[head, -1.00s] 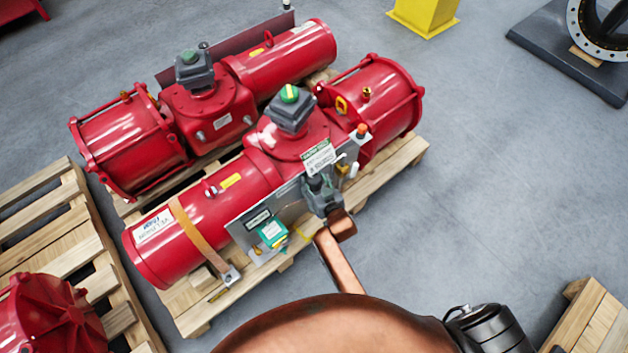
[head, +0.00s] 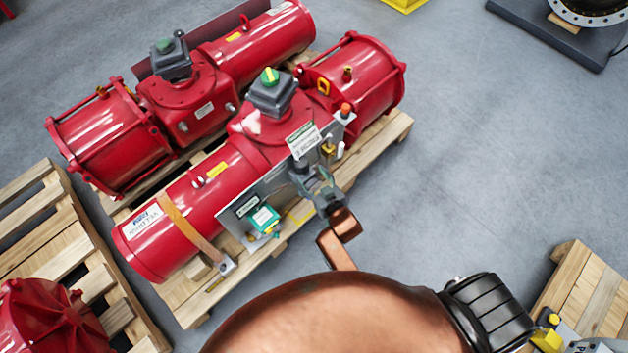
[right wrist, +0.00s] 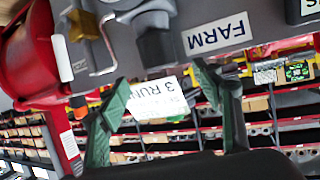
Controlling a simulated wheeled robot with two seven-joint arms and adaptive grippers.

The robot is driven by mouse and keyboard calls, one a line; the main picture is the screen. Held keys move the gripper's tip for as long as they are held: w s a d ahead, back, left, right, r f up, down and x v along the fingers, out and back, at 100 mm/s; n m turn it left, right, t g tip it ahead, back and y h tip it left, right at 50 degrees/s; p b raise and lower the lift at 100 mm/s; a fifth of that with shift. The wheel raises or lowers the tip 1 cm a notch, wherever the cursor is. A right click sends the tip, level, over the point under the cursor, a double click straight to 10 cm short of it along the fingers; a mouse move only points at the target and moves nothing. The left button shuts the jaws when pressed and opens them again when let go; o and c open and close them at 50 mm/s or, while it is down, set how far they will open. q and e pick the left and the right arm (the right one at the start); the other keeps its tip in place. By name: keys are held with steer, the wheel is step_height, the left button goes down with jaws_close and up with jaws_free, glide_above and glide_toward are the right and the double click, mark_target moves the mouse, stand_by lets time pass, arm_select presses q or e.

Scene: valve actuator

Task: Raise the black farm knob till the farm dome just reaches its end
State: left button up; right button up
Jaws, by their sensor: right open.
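The front red actuator (head: 195,205) lies on a pallet with a grey panel (head: 238,216) along its side. A green and yellow dome (head: 269,76) tops its grey box; I cannot tell if this is the farm dome. In the right wrist view, a FARM label (right wrist: 217,37) sits on a grey plate, with a dark knob-like part (right wrist: 155,45) left of it. My right gripper (head: 318,183) is at the panel, beside a dark part (head: 300,171). In the right wrist view its green fingers (right wrist: 162,80) are apart and empty, short of the dark part. My left gripper is out of view.
A white sign (head: 303,141) and an orange-red button (head: 345,109) stand near my right gripper. A green box (head: 264,219) is lower on the panel. A second red actuator (head: 115,140) lies behind.

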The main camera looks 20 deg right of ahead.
steer(key=shift+v, duration=1.65)
steer(key=s+d+f+g, duration=0.4)
steer(key=s+f, duration=0.9)
steer(key=f, duration=0.2)
steer(key=s+d+f+g, duration=0.3)
steer(key=s+f+g, duration=0.2)
steer(key=s+f, duration=0.9)
steer(key=s+d+f+g, duration=0.2)
steer(key=s+f, duration=0.1)
steer(key=s, duration=0.5)
steer(key=s+d+f+g+h, duration=0.1)
steer(key=s+f, duration=0.3)
steer(key=s, duration=0.4)
steer(key=s+d+f+g, duration=0.2)
steer(key=s+f, duration=0.1)
steer(key=s, duration=0.5)
arm_select(q)
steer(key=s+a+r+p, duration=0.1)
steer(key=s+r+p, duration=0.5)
steer(key=p, duration=0.9)
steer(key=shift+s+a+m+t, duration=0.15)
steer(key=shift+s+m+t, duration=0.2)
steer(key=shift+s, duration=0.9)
arm_select(e)
steer(key=s+d+r, duration=0.1)
steer(key=s+r, duration=0.5)
steer(key=s, duration=0.1)
steer(key=shift+n+t, duration=0.4)
